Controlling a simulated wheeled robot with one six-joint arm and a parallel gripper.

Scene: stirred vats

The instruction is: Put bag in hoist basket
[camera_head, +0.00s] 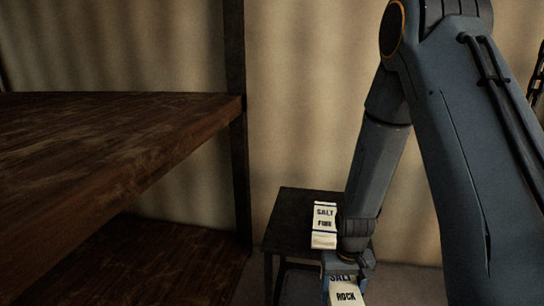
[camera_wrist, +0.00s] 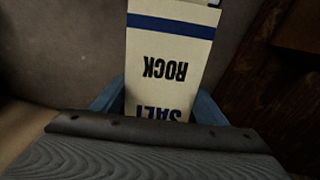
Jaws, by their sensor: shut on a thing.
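A cream bag marked SALT ROCK (camera_head: 345,296) is held in my gripper (camera_head: 344,277) at the bottom of the head view, cut off by the frame edge. In the wrist view the same bag (camera_wrist: 170,50) has a dark blue band and its lettering is upside down. Blue fingers show on both sides of it. A second pale bag, marked SALT FINE (camera_head: 324,226), lies on a small dark table (camera_head: 293,207) just left of my forearm. No hoist basket shows in either view.
A wooden shelf unit (camera_head: 120,130) with a thick upper board and a lower board (camera_head: 150,262) fills the left side. Its dark post (camera_head: 236,60) stands beside the small table. A chain (camera_head: 537,78) hangs at the far right edge. A plain wall stands behind.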

